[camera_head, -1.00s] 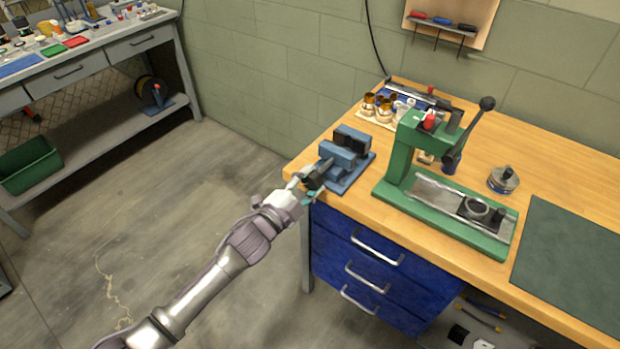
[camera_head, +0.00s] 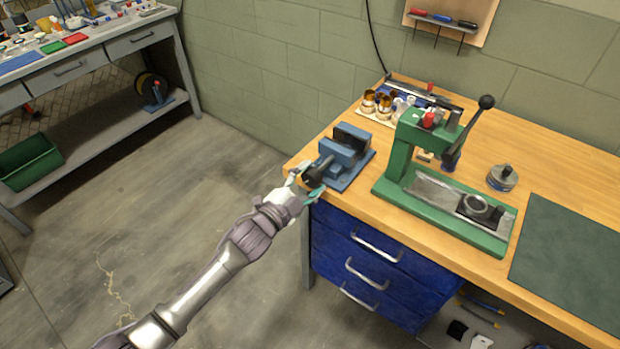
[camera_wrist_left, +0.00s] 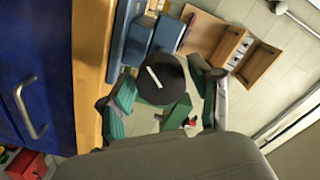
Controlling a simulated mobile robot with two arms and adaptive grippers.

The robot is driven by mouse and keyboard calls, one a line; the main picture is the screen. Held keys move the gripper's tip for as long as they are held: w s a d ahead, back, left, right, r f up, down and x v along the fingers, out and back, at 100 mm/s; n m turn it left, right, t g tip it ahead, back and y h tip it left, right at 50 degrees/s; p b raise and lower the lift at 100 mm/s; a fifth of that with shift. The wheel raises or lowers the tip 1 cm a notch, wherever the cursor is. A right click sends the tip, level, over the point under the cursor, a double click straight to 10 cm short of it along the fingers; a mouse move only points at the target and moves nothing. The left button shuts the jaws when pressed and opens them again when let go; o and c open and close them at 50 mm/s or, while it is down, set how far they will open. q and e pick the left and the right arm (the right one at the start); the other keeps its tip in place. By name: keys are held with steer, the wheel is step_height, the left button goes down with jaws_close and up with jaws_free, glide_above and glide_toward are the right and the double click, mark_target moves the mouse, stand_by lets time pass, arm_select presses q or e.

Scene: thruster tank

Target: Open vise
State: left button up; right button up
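The blue vise (camera_head: 343,160) with dark jaw parts sits at the left front corner of the wooden bench. Its round dark knob (camera_head: 314,177) points toward the bench's left edge. In the left wrist view the knob (camera_wrist_left: 162,80) is black with a white stripe. My left gripper (camera_head: 306,183) is at the knob, its teal-padded fingers on either side. In the left wrist view the left gripper (camera_wrist_left: 165,95) is open around the knob, with a visible gap on the right side. The space between the vise jaws is hard to make out. My right gripper is not in view.
A green press (camera_head: 425,180) with a raised lever stands right of the vise. Small amber-topped jars (camera_head: 378,103) stand behind it. Blue drawers (camera_head: 365,262) with handles are under the bench top. Open floor (camera_head: 160,215) lies left of the bench.

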arm_select(q)
steer(key=shift+o, duration=0.2)
steer(key=v, duration=1.2)
